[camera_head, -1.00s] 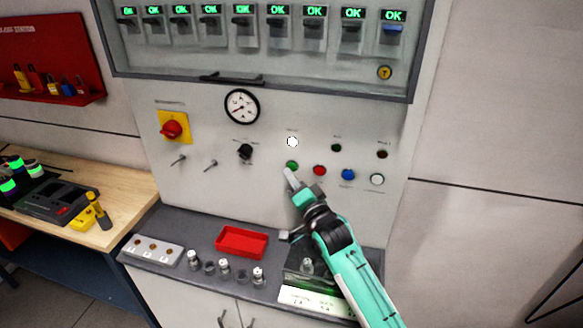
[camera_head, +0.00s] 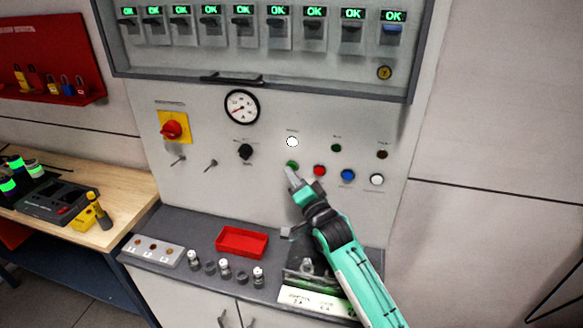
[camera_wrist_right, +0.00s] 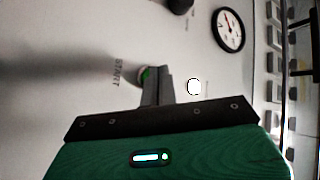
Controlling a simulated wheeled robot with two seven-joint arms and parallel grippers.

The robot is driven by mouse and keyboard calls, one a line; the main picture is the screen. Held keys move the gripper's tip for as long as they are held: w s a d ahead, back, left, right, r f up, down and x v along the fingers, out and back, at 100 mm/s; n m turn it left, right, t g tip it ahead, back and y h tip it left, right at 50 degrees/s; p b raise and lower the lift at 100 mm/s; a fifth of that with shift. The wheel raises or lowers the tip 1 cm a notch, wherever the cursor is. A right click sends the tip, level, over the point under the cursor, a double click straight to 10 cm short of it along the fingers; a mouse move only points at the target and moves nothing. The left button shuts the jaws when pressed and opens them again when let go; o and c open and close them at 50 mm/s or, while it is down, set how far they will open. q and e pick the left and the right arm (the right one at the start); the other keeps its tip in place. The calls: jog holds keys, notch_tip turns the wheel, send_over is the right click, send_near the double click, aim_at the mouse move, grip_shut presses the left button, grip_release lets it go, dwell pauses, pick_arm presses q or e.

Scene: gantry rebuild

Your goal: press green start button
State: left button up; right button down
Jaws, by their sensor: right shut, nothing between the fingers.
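The green start button (camera_head: 292,165) sits on the light panel, left of a red button. My right gripper (camera_head: 289,171) is shut and empty, with its tips at the lower edge of the green button. In the right wrist view the shut fingers (camera_wrist_right: 158,72) partly cover the green button (camera_wrist_right: 146,74), beside the label START. I cannot tell whether the tips touch the button. My left gripper is not in view.
Red (camera_head: 320,171), blue (camera_head: 348,175) and white (camera_head: 377,179) buttons stand in a row to the right. A lit white lamp (camera_head: 292,142) is above. A shelf (camera_head: 200,226) below holds a red tray (camera_head: 242,241) and several small parts.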

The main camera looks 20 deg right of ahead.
jog(key=shift+w+d, duration=0.25)
jog(key=shift+w, duration=0.1)
dwell(0.5)
dwell(0.3)
jog(key=shift+s+a+p, duration=0.4)
jog(key=shift+s+a, duration=0.05)
jog(key=shift+s, duration=0.25)
jog(key=shift+s+a+p, duration=0.5)
jog(key=shift+s+a, duration=0.25)
jog(key=shift+s, duration=0.3)
jog(key=shift+s+a+p, duration=0.45)
jog(key=shift+s+a, duration=0.25)
jog(key=shift+s, duration=0.3)
jog(key=shift+f, duration=0.1)
